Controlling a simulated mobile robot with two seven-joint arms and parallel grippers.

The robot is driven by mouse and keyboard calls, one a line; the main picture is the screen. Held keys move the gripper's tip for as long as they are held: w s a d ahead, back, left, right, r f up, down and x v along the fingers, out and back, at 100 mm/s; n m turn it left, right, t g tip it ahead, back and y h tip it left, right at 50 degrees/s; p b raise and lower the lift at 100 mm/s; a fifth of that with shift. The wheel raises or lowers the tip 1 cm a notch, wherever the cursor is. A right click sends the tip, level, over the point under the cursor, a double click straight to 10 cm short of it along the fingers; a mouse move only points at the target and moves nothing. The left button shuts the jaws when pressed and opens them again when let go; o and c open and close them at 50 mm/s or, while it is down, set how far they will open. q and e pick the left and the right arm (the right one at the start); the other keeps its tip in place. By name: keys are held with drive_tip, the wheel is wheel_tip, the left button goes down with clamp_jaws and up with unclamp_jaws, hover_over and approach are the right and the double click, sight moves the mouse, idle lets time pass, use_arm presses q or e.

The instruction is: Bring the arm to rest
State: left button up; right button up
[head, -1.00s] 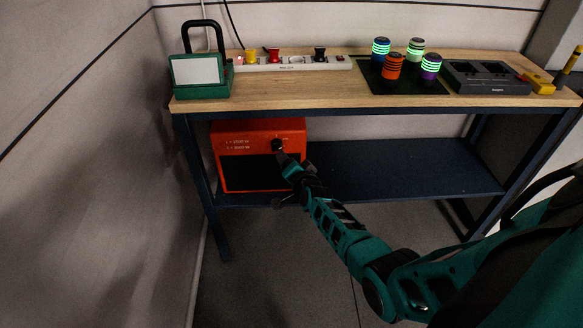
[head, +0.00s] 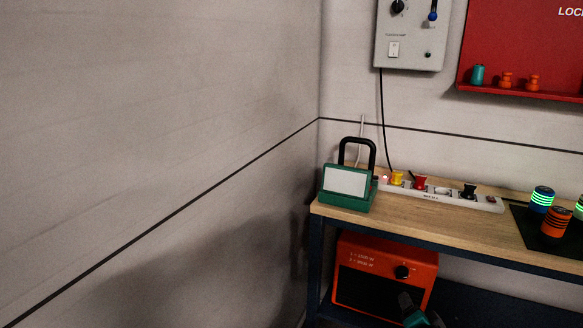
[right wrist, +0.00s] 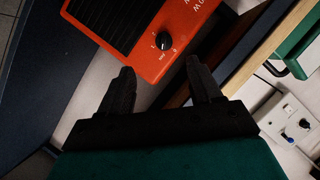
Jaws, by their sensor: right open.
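My right gripper (right wrist: 159,65) is open and empty in the right wrist view, with its two dark fingers apart. The orange heater (right wrist: 150,62) lies beyond the fingertips, and its black knob (right wrist: 163,40) shows ahead of the gap between them. In the head view the heater (head: 350,262) stands under the bench with its knob (head: 402,272) uncovered. Part of my right arm's end (head: 413,316) shows at the bottom edge, below the knob; its fingers are hard to make out there. My left gripper is in neither view.
The wooden bench (head: 340,212) carries a green work lamp (head: 347,186), a white power strip (head: 440,196) with coloured plugs, and striped cylinders (head: 555,222) on a dark mat. A grey control box (head: 410,40) and red board (head: 510,60) hang above. The left wall (head: 150,120) is bare.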

drive_tip(key=s+a+n+g+y, duration=0.1)
drive_tip(key=s+a+n+y, duration=0.1)
drive_tip(key=s+a+n, duration=0.5)
drive_tip(key=s+a+n+g+y, duration=0.2)
drive_tip(key=s+a+n, duration=0.5)
drive_tip(key=s, duration=1.2)
drive_tip(key=a+y, duration=0.1)
drive_tip(key=a, duration=0.2)
drive_tip(key=shift+s+a+r, duration=0.2)
drive_tip(key=shift+s+r, duration=0.05)
drive_tip(key=shift+s, duration=0.15)
drive_tip(key=shift+c, duration=0.4)
